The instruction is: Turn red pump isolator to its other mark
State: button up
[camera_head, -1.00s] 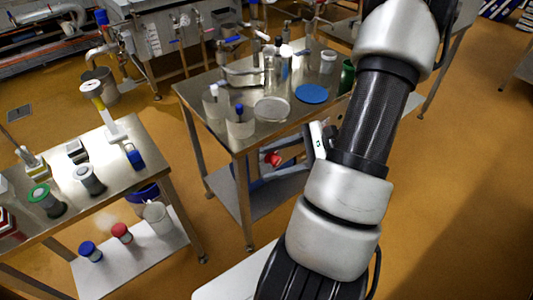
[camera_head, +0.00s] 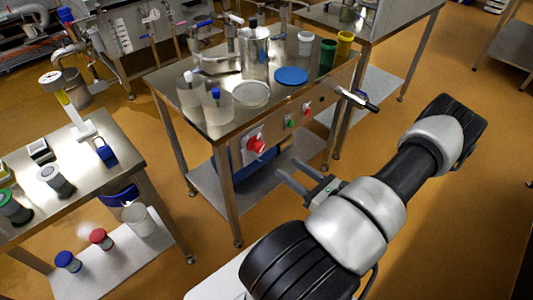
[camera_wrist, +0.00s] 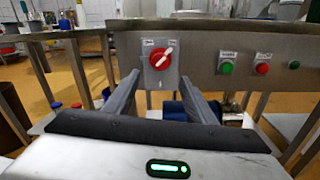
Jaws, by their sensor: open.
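The red pump isolator (camera_head: 256,145) is a red rotary knob on a pale plate on the front panel of the middle steel table. In the wrist view the knob (camera_wrist: 157,60) sits just left of centre, its white pointer slanting to the upper right. Two small labels stand above it, left and right, too small to read. My gripper (camera_head: 287,167) is open and empty, in front of the panel, to the right of and below the knob in the head view. In the wrist view its fingers (camera_wrist: 160,84) spread below the knob, apart from it.
A green button (camera_wrist: 226,68) and a red button (camera_wrist: 262,69) sit right of the isolator. A valve with a black handle (camera_head: 358,100) juts from the table's right end. Jars, a blue disc (camera_head: 291,76) and cups stand on top. A side table (camera_head: 75,165) stands left.

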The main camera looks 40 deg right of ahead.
aim_at(262, 149)
jog(key=w, duration=0.3)
jog(key=w+a, duration=0.1)
jog(key=w, duration=0.3)
jog(key=w+b, duration=0.1)
jog(key=w, duration=0.3)
jog(key=shift+a, duration=0.15)
jog(key=c, duration=1)
jog(key=shift+c, duration=0.2)
